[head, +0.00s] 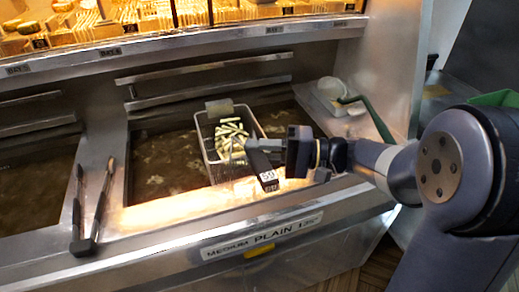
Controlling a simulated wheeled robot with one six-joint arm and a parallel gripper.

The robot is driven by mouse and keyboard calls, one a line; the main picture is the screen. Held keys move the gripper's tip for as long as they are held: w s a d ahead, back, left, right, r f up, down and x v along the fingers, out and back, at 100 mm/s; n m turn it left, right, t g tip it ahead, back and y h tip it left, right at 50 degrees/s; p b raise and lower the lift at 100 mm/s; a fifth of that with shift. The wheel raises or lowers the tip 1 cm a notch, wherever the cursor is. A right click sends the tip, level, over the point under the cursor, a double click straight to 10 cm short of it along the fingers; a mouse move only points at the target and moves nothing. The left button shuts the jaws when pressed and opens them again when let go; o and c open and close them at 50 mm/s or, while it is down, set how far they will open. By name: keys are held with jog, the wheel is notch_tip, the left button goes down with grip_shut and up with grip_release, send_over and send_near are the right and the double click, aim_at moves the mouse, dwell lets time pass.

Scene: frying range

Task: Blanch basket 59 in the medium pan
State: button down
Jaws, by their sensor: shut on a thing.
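A wire basket (211,150) with pale stick-shaped pieces (231,136) in it is at the medium pan (150,185), toward the pan's right side. Its dark handle (258,162) points toward the front edge and carries a small white number tag (268,177), too small to read surely. My gripper (282,158) is shut on the handle, coming from the right. The pan holds brownish liquid with pale foam patches. I cannot tell how deep the basket sits in it.
Black-handled tongs (88,215) lie on the divider left of the pan. Another pan (35,165) of dark liquid is farther left. A small container (335,95) and a green-handled tool (368,115) are at the right. A lit shelf of food (130,22) runs along the back.

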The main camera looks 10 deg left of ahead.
notch_tip(320, 180, down, 9)
jog(key=b, duration=0.7)
jog(key=shift+r, duration=0.1)
dwell(6.8)
